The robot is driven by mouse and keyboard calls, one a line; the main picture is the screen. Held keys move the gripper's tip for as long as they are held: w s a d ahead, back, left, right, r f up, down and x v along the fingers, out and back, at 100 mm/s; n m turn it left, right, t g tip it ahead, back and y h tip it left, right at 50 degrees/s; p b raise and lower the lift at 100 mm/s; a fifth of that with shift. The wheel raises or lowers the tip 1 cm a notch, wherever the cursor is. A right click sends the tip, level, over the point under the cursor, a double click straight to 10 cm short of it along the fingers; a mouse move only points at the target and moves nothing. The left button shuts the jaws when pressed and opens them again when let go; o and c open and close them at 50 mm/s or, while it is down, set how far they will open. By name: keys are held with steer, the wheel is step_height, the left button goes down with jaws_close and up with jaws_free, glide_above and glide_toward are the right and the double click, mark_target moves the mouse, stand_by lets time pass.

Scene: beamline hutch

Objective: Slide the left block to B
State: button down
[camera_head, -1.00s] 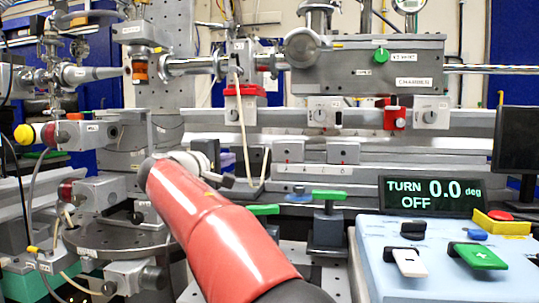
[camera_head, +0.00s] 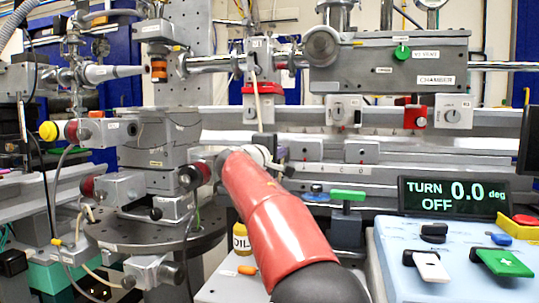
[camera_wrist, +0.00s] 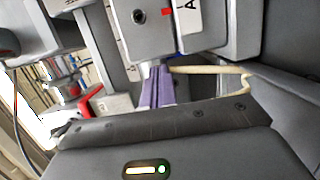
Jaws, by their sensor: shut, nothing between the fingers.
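Two small grey blocks sit side by side on the grey rail at the back: the left block (camera_head: 305,150) and the right block (camera_head: 365,152). Small letters mark the strip below them; B is not legible to me. My gripper (camera_head: 281,153) is at the left block's left side, mostly hidden behind my red arm. In the wrist view its purple fingers (camera_wrist: 155,88) are together and empty, close to a grey block with a red mark (camera_wrist: 140,35). A white label reading A lies beside that block. I cannot tell whether the fingers touch the block.
A pale blue control box (camera_head: 400,265) and a display (camera_head: 455,196) reading TURN 0.0 deg OFF stand at right. A green-topped handle (camera_head: 347,196) stands before the rail. A yellow oil bottle (camera_head: 243,238) is left of my arm. A round stage (camera_head: 155,235) is at left.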

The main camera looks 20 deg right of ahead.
mark_target(300, 152)
stand_by(0.3)
steer(key=s+d+b, duration=0.1)
steer(key=d, duration=0.1)
steer(key=s+d+b, duration=0.1)
steer(key=shift+s+d+f, duration=0.15)
steer(key=shift+s+d, duration=0.15)
steer(key=shift+d, duration=0.05)
steer(key=shift+s+d, duration=0.2)
steer(key=shift+d, duration=0.15)
steer(key=shift+w+a, duration=0.1)
